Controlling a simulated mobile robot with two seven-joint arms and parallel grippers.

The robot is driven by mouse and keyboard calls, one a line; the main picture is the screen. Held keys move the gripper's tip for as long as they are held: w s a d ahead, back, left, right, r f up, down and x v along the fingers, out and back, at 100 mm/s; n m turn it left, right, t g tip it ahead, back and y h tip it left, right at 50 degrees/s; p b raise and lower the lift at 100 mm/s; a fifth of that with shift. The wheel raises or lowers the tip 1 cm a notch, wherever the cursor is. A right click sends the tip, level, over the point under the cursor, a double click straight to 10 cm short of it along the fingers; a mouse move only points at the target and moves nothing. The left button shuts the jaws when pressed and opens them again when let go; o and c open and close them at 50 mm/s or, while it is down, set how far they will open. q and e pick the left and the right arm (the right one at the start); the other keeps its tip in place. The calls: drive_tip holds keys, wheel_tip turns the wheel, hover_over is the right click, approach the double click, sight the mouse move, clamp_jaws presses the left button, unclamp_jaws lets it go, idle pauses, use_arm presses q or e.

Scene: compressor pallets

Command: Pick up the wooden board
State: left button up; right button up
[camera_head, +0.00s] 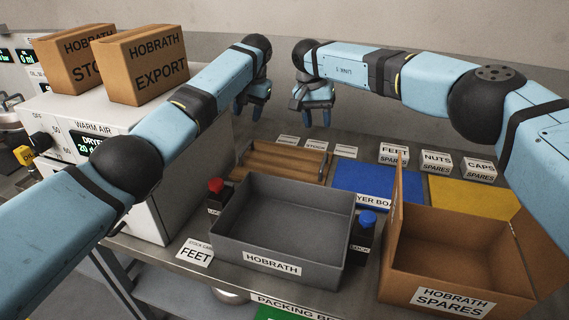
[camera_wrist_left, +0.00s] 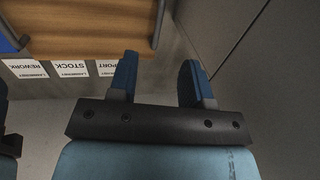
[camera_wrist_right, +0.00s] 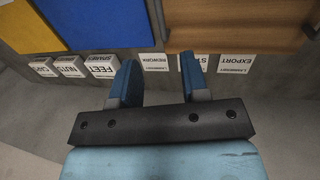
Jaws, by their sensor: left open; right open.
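The wooden board (camera_head: 283,162) is brown and slatted. It lies on the bench behind the grey HOBRATH tray, whose far wall partly hides its front. It also shows at the top of the left wrist view (camera_wrist_left: 85,25) and the top right of the right wrist view (camera_wrist_right: 230,22). My left gripper (camera_head: 247,116) is open and empty, held above the bench beyond the board's far left side. My right gripper (camera_head: 317,122) is open and empty, above the bench beyond the board's far right side. Neither gripper touches the board.
The grey tray (camera_head: 233,233) stands in front, between red-capped (camera_head: 216,190) and blue-capped (camera_head: 364,230) bottles. A blue mat (camera_head: 378,183) and yellow mat (camera_head: 470,195) lie right. An open SPARES carton (camera_head: 450,255) is front right. The WARM AIR dryer (camera_head: 105,125) bears two cartons. Small label blocks (camera_head: 394,153) line the back.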

sight(243, 151)
use_arm(q)
drive_tip(key=f, duration=0.4)
drive_tip(key=a+f, duration=0.1)
drive_tip(key=f, duration=0.4)
drive_tip(key=w+a+f, duration=0.1)
drive_tip(key=f, duration=0.3)
drive_tip(key=shift+a+f, duration=0.25)
drive_tip(key=shift+f, duration=0.1)
use_arm(e)
drive_tip(key=d+f, duration=0.1)
drive_tip(key=f, duration=0.8)
drive_tip(key=d+f, duration=0.1)
drive_tip(key=f, duration=0.3)
drive_tip(key=shift+s+d+f, duration=0.3)
drive_tip(key=shift+d+f, duration=0.05)
use_arm(q)
clamp_jaws()
use_arm(e)
clamp_jaws()
